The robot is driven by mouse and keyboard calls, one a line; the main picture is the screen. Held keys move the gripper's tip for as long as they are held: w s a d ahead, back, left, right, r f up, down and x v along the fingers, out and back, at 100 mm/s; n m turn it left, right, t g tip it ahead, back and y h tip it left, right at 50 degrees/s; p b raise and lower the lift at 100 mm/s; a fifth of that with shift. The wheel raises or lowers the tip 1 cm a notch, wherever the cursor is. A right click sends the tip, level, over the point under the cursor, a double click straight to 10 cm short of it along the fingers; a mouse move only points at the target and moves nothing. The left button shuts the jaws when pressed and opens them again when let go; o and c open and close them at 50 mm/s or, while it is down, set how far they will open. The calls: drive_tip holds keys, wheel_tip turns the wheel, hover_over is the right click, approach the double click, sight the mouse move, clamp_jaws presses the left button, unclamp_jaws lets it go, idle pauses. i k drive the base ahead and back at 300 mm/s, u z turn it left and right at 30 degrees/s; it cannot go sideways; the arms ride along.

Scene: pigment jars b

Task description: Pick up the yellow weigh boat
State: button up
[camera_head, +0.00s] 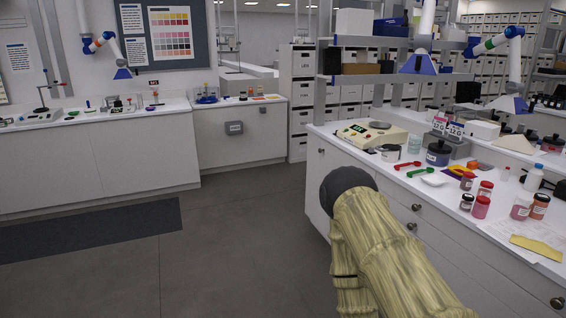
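A small yellow-orange piece (457,170) lies on the right-hand counter, among jars behind a white weigh boat (434,180). It looks like the yellow weigh boat, but it is too small and partly hidden to be sure. A flat yellow sheet or cloth (536,246) lies near the counter's front edge at the right. My arm, in a yellowish ribbed sleeve with a dark rounded end, rises in front of the counter. My gripper's fingers do not show.
The right counter (325,131) holds a balance (371,134), red and green scoops (407,165), a dark blue-lidded jar (438,153) and several red jars (481,207). Cabinets with knobs stand below.

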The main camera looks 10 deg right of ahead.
sight(458, 170)
drive_tip(key=z, duration=0.6)
drive_tip(key=i, duration=1.55)
drive_tip(key=z, duration=0.8)
